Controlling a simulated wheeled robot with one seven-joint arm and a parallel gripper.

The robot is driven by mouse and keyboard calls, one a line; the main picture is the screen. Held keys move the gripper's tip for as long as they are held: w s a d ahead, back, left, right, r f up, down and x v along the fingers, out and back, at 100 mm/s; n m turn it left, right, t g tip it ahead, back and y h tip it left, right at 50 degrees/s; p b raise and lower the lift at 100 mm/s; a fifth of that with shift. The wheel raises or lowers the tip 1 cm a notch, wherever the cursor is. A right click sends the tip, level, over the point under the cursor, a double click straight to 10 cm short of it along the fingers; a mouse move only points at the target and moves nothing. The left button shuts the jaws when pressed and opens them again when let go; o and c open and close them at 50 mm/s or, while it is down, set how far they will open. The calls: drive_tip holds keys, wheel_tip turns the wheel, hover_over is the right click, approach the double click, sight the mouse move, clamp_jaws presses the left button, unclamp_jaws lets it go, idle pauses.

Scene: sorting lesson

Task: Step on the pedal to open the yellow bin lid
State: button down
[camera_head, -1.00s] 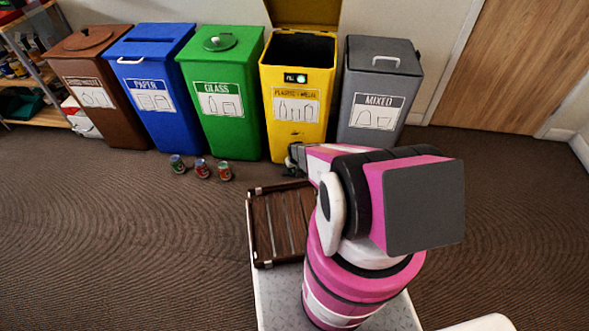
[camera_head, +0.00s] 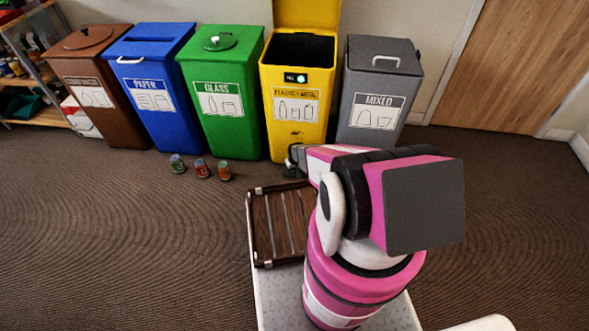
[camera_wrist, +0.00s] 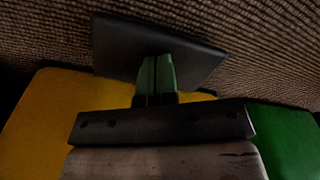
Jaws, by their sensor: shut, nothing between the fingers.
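The yellow bin (camera_head: 297,129) stands between the green and grey bins. Its lid (camera_head: 306,14) is raised, and the dark opening shows. A small panel on its front shows a green light. My gripper (camera_wrist: 157,75) is shut, with its green fingertips at a dark flat pedal plate (camera_wrist: 125,45) low in front of the yellow bin. The fingertips overlap the plate and seem to press on it; exact contact is hard to tell. In the head view my arm hides most of the gripper and the pedal.
The brown (camera_head: 92,85), blue (camera_head: 150,90), green (camera_head: 222,95) and grey (camera_head: 378,90) bins line the wall, lids closed. Three cans (camera_head: 202,168) stand on the floor before the green and blue bins. A brown slatted tray (camera_head: 252,235) lies left of my arm. Floor to the right is clear.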

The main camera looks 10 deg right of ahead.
drive_tip(key=shift+r, duration=3.8)
drive_tip(key=s+r, duration=0.7)
drive_tip(key=r, duration=0.7)
drive_tip(key=s+r+m, duration=0.1)
drive_tip(key=s+r, duration=0.6)
drive_tip(key=r, duration=0.8)
drive_tip(key=s+r+m+g, duration=0.1)
drive_tip(key=s+r, duration=0.6)
drive_tip(key=r, duration=0.7)
drive_tip(key=shift+r, duration=0.4)
drive_tip(key=shift+a, duration=0.15)
